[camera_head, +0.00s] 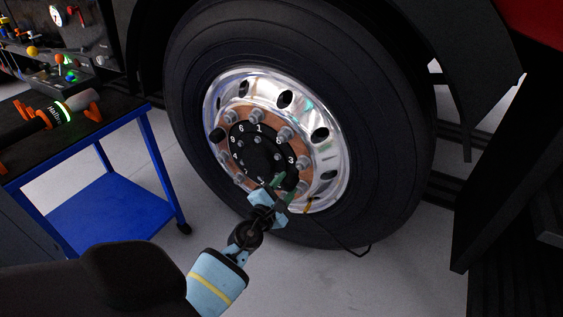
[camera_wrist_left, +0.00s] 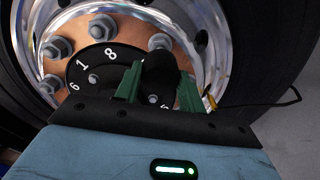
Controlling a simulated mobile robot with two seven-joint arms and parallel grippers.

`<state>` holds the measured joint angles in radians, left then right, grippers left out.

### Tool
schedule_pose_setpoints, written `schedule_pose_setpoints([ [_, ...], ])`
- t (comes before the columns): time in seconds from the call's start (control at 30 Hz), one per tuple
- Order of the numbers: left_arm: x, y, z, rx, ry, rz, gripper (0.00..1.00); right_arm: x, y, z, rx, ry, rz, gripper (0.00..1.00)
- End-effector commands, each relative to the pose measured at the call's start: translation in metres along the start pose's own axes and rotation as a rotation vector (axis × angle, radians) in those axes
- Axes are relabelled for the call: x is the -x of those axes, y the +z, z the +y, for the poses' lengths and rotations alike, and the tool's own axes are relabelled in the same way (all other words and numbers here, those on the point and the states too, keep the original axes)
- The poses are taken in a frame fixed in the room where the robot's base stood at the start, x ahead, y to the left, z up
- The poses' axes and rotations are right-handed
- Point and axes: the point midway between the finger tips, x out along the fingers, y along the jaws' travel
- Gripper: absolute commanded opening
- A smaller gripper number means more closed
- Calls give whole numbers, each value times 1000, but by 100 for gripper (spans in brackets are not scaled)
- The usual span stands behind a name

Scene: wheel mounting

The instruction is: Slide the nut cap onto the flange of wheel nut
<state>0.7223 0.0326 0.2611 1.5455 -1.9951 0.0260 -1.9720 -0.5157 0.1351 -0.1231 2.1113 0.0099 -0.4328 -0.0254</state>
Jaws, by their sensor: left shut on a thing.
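The large wheel (camera_head: 200,60) has a shiny metal rim and a copper-coloured ring of wheel nuts (camera_head: 285,134) around a black numbered hub disc (camera_head: 250,139). In the left wrist view, several bare flanged wheel nuts (camera_wrist_left: 102,27) show around the disc. My left gripper (camera_head: 279,184) is at the lower part of the hub. In the left wrist view, its green fingers (camera_wrist_left: 158,88) are shut on a black nut cap (camera_wrist_left: 160,72). The cap hides what lies behind it, so I cannot tell whether it touches a nut.
A blue cart (camera_head: 90,205) with tools on its dark top stands at the left. A yellow-tipped valve with a black hose (camera_head: 365,249) hangs at the rim's lower right. The dark fender and truck frame are at the right. Grey floor lies below.

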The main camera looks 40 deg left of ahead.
Motion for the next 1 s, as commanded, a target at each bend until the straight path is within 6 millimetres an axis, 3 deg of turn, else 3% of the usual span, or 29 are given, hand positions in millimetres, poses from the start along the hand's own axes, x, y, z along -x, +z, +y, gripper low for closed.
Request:
schedule_pose_setpoints([
  [0.4,-28,0,0,0,0,0,12,-4,-4,1,1,0,10,56],
  [1.0,-31,0,0,0,0,0,12,-6,-9,1,2,1,20,56],
])
